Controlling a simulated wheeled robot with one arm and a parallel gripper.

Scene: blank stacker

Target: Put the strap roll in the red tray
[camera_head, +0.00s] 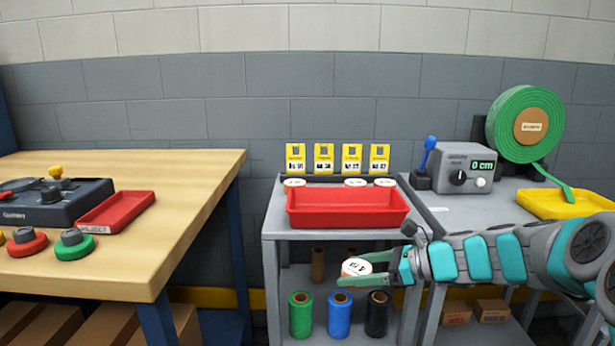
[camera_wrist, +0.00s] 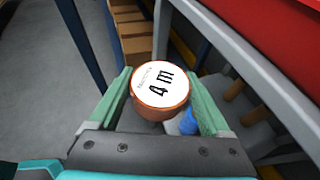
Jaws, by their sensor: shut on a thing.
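The strap roll (camera_head: 356,266) is a small orange-brown roll with a white top label. The label reads "4 m" in the wrist view (camera_wrist: 160,84). My gripper (camera_head: 350,270) is shut on it, with a green finger on either side (camera_wrist: 158,92). It holds the roll in front of the grey stand, lower than the large red tray (camera_head: 345,220) on the stand's top. That tray looks empty from here. A smaller red tray (camera_head: 115,211) lies on the wooden table at the left.
Yellow tags (camera_head: 324,158) and several white-topped discs stand behind the large tray. Green, blue and black spools (camera_head: 339,314) stand on the lower shelf. At the right are a grey meter box (camera_head: 465,168), a green strap reel (camera_head: 525,123) and a yellow tray (camera_head: 562,204).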

